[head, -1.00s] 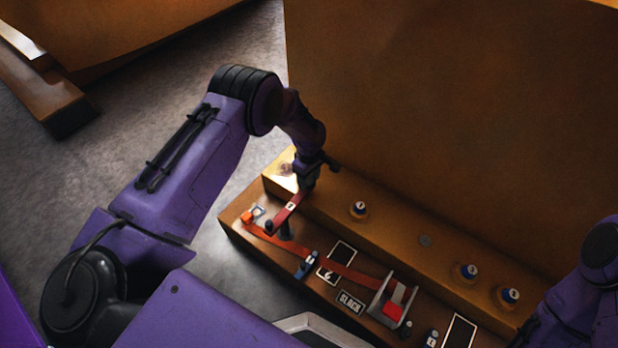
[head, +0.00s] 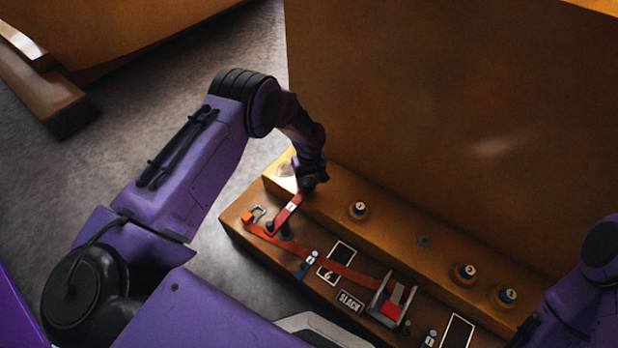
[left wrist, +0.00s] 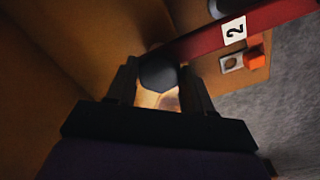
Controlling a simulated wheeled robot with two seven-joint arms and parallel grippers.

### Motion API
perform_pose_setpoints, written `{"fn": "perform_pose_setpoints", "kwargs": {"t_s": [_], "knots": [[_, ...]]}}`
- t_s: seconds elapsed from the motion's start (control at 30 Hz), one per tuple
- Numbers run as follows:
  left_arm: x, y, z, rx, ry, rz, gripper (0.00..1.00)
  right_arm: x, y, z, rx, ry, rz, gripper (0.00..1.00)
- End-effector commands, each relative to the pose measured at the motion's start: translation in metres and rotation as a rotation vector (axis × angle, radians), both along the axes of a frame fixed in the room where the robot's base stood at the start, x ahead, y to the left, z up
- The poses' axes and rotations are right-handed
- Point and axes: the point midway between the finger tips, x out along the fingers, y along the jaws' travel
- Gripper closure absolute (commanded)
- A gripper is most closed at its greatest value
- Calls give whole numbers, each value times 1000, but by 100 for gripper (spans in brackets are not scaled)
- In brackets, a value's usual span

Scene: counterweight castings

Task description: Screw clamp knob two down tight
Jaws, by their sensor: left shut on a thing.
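The red clamp bar (head: 287,214) with a white label sits at the far left end of the orange-brown casting. Its label reads "2" in the left wrist view (left wrist: 234,31). A dark round clamp knob (left wrist: 158,73) is at the bar's end. My left gripper (head: 309,184) is shut on this knob, pointing down over the step. In the left wrist view the gripper's fingers (left wrist: 160,88) stand on either side of the knob. In the head view the gripper mostly hides the knob. My right arm enters at the right edge, but its gripper does not show.
A red strap (head: 345,271) runs along the lower ledge to a buckle (head: 391,302). A "SLACK" plate (head: 349,302) lies beside it. Several blue-and-white capped knobs, such as one (head: 358,209), stand on the casting. A tall brown wall (head: 450,120) rises close behind.

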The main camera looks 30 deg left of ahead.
Motion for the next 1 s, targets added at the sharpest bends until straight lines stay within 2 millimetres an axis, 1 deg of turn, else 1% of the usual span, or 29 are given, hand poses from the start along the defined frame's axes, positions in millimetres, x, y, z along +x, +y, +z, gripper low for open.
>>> {"fn": "perform_pose_setpoints", "kwargs": {"t_s": [0.43, 1.0], "knots": [[0, 1, 1, 0, -1, -422, 79, 0, 0, 5, 0, 0, 0, 100], [0, 3, 1, 0, -2, -947, 79, 0, 0, 4, 0, 0, 0, 100]]}}
